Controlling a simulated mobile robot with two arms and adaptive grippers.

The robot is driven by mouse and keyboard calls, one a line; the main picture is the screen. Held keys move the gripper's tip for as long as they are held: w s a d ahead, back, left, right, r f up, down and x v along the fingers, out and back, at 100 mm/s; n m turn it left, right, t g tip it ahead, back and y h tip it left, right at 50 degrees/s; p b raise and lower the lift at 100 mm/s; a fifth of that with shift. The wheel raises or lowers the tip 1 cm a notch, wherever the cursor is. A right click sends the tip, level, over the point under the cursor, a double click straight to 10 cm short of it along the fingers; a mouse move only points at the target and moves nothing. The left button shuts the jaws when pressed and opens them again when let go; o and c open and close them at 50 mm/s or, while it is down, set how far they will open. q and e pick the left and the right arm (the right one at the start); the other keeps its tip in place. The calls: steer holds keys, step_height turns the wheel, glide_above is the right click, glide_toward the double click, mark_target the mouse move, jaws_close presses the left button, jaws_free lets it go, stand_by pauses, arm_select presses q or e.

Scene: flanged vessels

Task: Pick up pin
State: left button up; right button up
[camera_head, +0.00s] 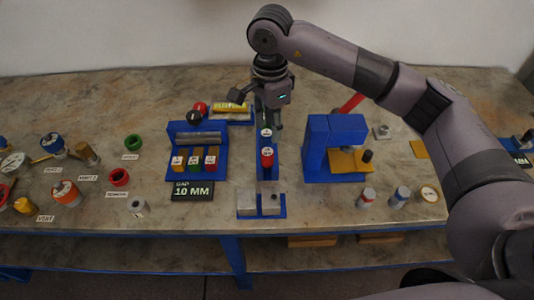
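My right gripper (269,116) hangs pointing down over the back of a narrow blue fixture (276,186) near the middle of the table. Its fingers look apart, with nothing clearly held between them. Just in front of it stand a dark-topped upright piece (266,134) and a red upright piece (267,158), each with a white top mark. No piece is labelled as a pin, and I cannot tell which one it is. The gripper and arm hide part of the fixture's back end. My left gripper is not in view.
A blue rack (222,166) with coloured pieces and a "GAP 10 MM" sign (193,191) stands left of the fixture. A blue press-like frame (318,143) stands right. Several labelled round parts lie at far left. Small cylinders (400,196) stand at front right.

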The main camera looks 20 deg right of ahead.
mark_target(267, 152)
step_height(267, 152, down, 4)
steer(key=shift+w+r+p, duration=0.1)
steer(key=shift+p, duration=0.25)
step_height(267, 152, down, 2)
steer(key=shift+f, duration=0.15)
steer(key=shift+a+f+p, duration=0.1)
steer(key=shift+f+p, duration=0.2)
steer(key=shift+p, duration=0.1)
step_height(267, 152, down, 4)
steer(key=shift+w+a+r+p, duration=0.15)
steer(key=shift+p, duration=0.55)
steer(key=shift+f, duration=0.45)
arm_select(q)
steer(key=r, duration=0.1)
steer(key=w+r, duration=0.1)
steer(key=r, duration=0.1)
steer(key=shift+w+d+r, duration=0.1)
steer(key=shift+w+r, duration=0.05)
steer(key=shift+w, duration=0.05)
arm_select(e)
steer(key=shift+c, duration=0.6)
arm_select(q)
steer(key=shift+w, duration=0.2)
arm_select(e)
jaws_close()
